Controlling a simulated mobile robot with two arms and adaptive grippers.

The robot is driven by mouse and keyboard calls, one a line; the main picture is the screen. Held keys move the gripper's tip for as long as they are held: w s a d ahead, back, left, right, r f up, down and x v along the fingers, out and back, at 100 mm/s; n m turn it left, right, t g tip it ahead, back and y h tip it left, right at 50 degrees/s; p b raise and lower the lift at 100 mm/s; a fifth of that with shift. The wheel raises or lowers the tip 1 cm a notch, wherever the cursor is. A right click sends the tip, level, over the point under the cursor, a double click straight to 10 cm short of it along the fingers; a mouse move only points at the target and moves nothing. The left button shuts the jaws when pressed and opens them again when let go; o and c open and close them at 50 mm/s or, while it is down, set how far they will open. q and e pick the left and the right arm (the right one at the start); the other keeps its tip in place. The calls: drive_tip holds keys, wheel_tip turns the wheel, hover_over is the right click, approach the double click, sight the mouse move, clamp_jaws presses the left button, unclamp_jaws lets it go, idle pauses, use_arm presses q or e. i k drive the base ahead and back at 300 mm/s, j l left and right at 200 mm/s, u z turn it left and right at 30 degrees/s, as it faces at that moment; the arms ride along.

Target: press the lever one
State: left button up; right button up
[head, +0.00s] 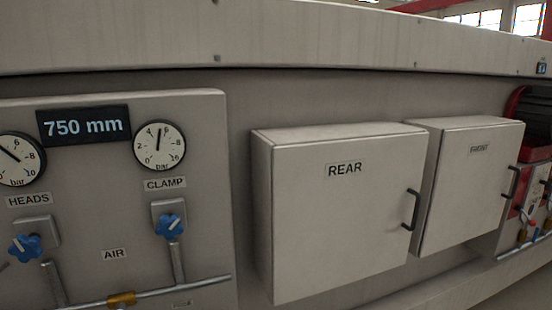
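I cannot make out anything marked as lever one in the head view. The control parts nearest are two blue knobs on the grey air panel (80,200): one knob under HEADS (25,248) and one under CLAMP (170,225). A brass fitting (121,299) sits on the pipe at the panel's bottom edge. At the far right, a red panel (519,190) carries small parts with red and blue ends, too small to tell apart. Neither of my grippers shows.
Two closed white cabinets stick out from the machine wall, one marked REAR (330,225) and one marked FRONT (470,190), each with a dark handle at its right. Two dial gauges and a 750 mm display (83,126) are on the air panel. A long ledge runs above.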

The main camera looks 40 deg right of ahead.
sight(532, 223)
drive_tip(key=k+l, duration=0.15)
drive_tip(key=l, duration=0.15)
drive_tip(key=k+l+z, duration=0.15)
drive_tip(key=l, duration=0.15)
drive_tip(key=k+l, duration=0.15)
drive_tip(key=l, duration=0.2)
drive_tip(key=k+l+z, duration=0.15)
drive_tip(key=l, duration=0.15)
drive_tip(key=k+l, duration=0.1)
drive_tip(key=l, duration=0.25)
drive_tip(key=k+l+z, duration=0.25)
drive_tip(key=l+z, duration=0.15)
drive_tip(key=l, duration=0.85)
drive_tip(key=k+l+z, duration=0.1)
drive_tip(key=l+z, duration=0.35)
drive_tip(key=l, duration=0.85)
drive_tip(key=i+l+z, duration=0.1)
drive_tip(key=l+z, duration=0.3)
drive_tip(key=l, duration=1.45)
drive_tip(key=i+l+z, duration=0.1)
drive_tip(key=l, duration=0.45)
